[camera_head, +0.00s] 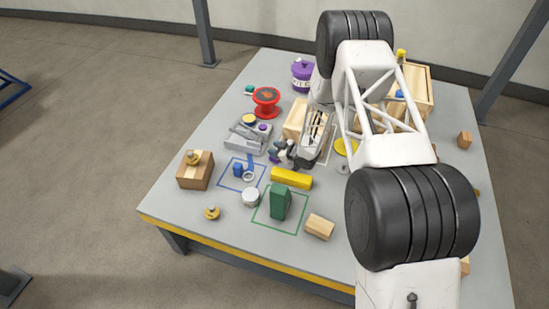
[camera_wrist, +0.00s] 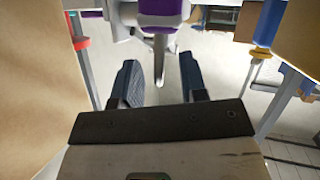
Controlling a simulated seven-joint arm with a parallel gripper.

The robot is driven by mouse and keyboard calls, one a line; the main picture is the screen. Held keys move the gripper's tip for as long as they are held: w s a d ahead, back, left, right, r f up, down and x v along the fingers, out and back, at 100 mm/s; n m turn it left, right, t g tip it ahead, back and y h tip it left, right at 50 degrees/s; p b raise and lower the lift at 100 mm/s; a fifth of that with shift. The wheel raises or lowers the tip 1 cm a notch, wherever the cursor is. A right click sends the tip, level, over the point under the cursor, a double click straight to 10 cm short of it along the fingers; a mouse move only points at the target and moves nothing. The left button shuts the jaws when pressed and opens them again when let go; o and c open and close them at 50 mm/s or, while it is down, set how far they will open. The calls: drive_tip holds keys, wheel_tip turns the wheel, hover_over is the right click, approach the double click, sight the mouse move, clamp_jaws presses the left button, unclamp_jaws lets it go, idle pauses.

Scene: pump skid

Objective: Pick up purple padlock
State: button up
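My gripper (camera_wrist: 158,85) is open in the wrist view, its two dark fingers apart. A purple and white-grey object (camera_wrist: 163,25) shows beyond the fingers at the top edge, cut off by the frame. A grey rod below it shows in the gap, and I cannot tell its distance. I cannot make out a padlock shape for certain. In the head view my gripper (camera_head: 284,153) is low over the middle of the table, beside the grey tray. A small purple piece (camera_head: 263,127) sits on that tray, too small to identify. My arm hides part of the table.
A purple lidded pot-like object (camera_head: 302,70) and a red wheel (camera_head: 266,97) stand at the back. A grey tray (camera_head: 240,138), yellow block (camera_head: 291,178), green block (camera_head: 280,202) and wooden block (camera_head: 195,170) surround the gripper.

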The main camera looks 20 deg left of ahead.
clamp_jaws()
idle(0.4)
drive_tip(key=shift+r, duration=5.05)
